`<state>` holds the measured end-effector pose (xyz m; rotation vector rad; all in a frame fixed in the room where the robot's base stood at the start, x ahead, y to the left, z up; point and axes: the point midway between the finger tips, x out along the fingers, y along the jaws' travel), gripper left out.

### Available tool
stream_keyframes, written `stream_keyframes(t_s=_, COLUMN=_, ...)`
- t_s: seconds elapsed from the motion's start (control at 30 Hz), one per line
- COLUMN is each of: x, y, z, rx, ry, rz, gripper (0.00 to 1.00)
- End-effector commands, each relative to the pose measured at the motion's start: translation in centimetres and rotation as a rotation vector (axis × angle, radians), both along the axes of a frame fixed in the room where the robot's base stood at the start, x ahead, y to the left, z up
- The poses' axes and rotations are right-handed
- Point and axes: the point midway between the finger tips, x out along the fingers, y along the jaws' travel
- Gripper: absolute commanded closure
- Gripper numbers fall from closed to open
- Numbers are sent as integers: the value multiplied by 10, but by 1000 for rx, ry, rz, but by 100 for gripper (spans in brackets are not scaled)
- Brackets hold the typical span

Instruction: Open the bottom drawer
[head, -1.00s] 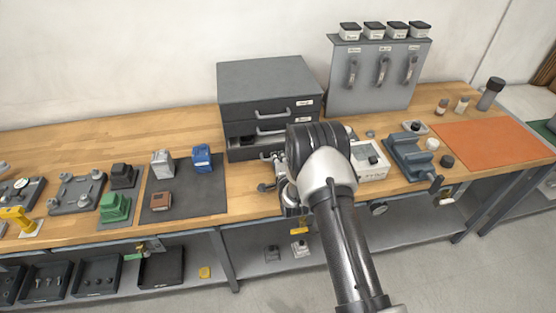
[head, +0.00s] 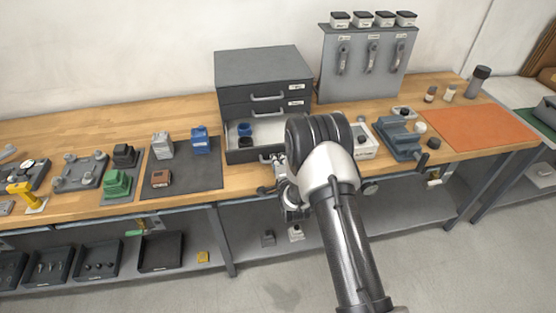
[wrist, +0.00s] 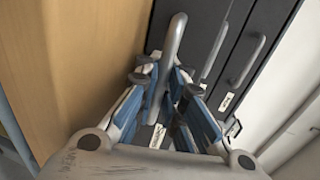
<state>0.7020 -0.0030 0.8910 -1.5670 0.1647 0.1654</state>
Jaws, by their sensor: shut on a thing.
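The dark grey drawer cabinet (head: 262,68) stands at the back of the bench. Its bottom drawer (head: 240,157) is pulled out, showing a pale interior with a blue item (head: 244,129) and a black item (head: 245,141) at the left. The two drawers above are closed. In the wrist view, my gripper (wrist: 168,82) is shut on the bottom drawer's grey bar handle (wrist: 174,38), with a blue-sided finger on either side. In the head view, my arm hides most of the gripper and the drawer's right part.
A dark mat (head: 185,177) with small parts lies left of the drawer. A grey vise-like fixture (head: 399,138) and an orange mat (head: 480,128) are to the right. A grey panel (head: 362,68) with hanging tools stands behind. Clear floor lies in front of the bench.

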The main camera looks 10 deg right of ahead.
Motion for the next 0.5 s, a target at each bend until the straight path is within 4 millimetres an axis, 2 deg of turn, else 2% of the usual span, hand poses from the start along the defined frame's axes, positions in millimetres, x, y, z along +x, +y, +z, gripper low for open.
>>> stream_keyframes(t_s=0.07, x=1, y=0, z=2, rx=0, ry=-5, rz=0, gripper=100)
stream_keyframes(t_s=0.1, x=1, y=0, z=2, rx=0, ry=-5, rz=0, gripper=92)
stream_keyframes(t_s=0.23, x=1, y=0, z=2, rx=0, ry=-5, rz=0, gripper=84)
stream_keyframes(t_s=0.5, x=1, y=0, z=1, rx=0, ry=-2, rz=0, gripper=83)
